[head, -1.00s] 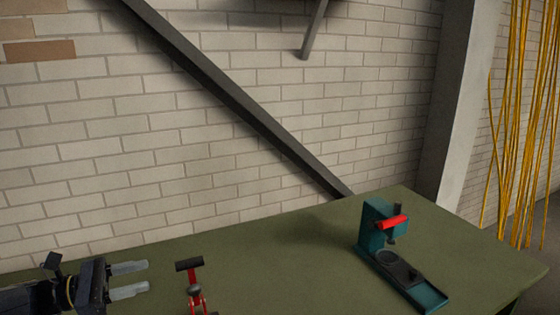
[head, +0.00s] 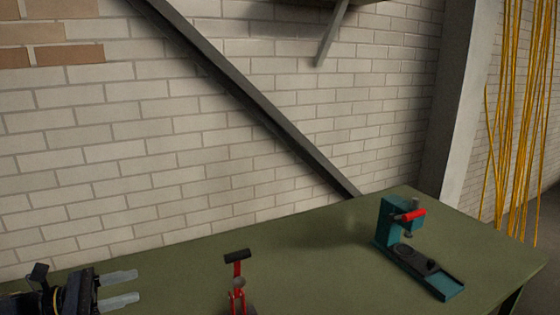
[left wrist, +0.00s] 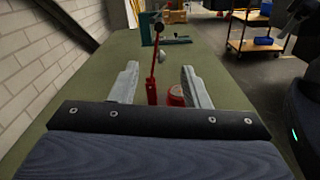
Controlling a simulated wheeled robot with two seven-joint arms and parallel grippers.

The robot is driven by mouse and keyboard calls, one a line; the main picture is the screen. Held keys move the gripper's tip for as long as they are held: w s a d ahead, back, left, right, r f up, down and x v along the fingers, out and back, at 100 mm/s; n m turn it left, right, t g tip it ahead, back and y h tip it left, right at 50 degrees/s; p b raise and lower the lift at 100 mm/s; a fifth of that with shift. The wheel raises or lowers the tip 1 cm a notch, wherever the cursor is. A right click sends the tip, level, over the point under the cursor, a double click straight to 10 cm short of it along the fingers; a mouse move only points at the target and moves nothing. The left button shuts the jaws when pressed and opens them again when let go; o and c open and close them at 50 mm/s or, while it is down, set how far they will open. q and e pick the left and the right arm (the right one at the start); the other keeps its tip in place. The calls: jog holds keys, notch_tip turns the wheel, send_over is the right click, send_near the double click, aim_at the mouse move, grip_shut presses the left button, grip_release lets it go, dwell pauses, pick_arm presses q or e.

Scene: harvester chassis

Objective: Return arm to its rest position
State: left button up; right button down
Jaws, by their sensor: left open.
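My left gripper (head: 122,288) is at the lower left of the head view, open and empty above the green table. Its two grey fingers point to the right. In the left wrist view the open fingers (left wrist: 160,88) frame a red tool with a black handle (left wrist: 153,62), which stands beyond them. I cannot judge the exact distance. The same red tool (head: 238,272) is to the right of the gripper in the head view, its lower part cut off by the frame edge. My right gripper is not in view.
A teal press with a red handle (head: 405,240) stands at the right of the green table (head: 310,255). A brick wall (head: 170,150) runs behind the table. Yellow cables (head: 515,100) hang at the far right.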

pick_arm(q)
jog(key=s+d+m+g+y, duration=0.45)
jog(key=s+d+m, duration=0.45)
jog(key=s+d, duration=0.25)
jog(key=s+f+m+t+y, duration=0.2)
jog(key=s+f+m+y, duration=0.4)
jog(key=s+m+y, duration=0.2)
jog(key=s+m, duration=0.2)
jog(key=s, duration=0.1)
jog(key=shift+s+f+m, duration=0.15)
jog(key=shift+f+m, duration=0.15)
jog(key=shift+f, duration=0.05)
jog(key=shift+t, duration=0.25)
jog(key=shift+c, duration=0.6)
